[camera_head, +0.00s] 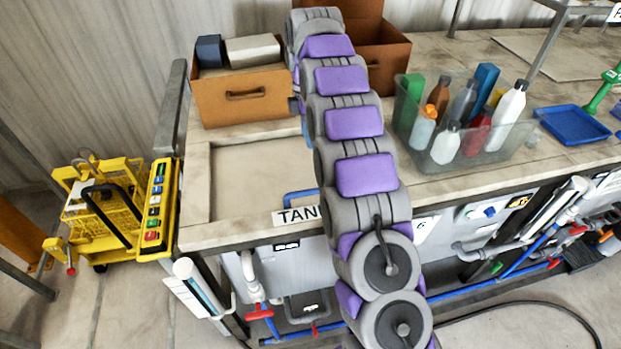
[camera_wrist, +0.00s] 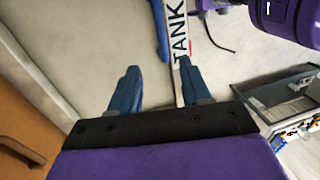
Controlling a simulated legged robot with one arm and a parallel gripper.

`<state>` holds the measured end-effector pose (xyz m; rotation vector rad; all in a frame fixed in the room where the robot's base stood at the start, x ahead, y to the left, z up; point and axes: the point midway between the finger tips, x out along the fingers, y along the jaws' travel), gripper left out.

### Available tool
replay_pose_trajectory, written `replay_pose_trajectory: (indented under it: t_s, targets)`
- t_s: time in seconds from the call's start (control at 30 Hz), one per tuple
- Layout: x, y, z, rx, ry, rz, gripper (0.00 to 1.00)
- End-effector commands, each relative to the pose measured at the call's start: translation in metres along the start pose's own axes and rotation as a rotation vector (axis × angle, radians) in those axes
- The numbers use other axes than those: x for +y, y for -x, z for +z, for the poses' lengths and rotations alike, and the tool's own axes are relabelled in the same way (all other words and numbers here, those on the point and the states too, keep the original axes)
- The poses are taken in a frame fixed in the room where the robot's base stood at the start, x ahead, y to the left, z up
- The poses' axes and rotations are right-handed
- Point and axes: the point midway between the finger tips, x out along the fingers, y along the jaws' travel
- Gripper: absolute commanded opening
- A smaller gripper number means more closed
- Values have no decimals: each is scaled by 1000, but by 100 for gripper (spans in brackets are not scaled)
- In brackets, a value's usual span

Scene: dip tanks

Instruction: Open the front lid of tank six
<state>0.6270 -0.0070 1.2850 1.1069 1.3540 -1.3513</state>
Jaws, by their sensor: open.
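The tank top has a pale recessed lid panel (camera_head: 255,180) at the left of the bench in the head view. A blue handle (camera_head: 300,196) lies at its front edge, beside a white label (camera_head: 297,215) reading "TAN"; my arm hides the rest. A "6" shows right of my arm. In the wrist view, the blue handle (camera_wrist: 160,30) lies beside the "TANK" label (camera_wrist: 180,40), beyond my fingertips. My gripper (camera_wrist: 159,70) is open and empty, its blue fingers over the pale lid, with the handle ahead between them. My arm hides the gripper in the head view.
An orange-brown box (camera_head: 245,98) stands behind the lid, and another brown box (camera_head: 385,50) behind my arm. A clear bin of bottles (camera_head: 450,150) and a blue tray (camera_head: 572,125) sit to the right. Pipes and red valves (camera_head: 260,312) line the front. A yellow cart (camera_head: 100,215) stands left.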

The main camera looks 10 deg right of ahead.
Motion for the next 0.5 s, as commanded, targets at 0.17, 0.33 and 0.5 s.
replay_pose_trajectory:
  t_s: [0.17,0.33,0.5]
  targets:
    - [2,-18,0,0,-1,0,47]
    - [3,-35,-1,1,0,0,47]
    - [3,-50,-1,0,-1,1,47]
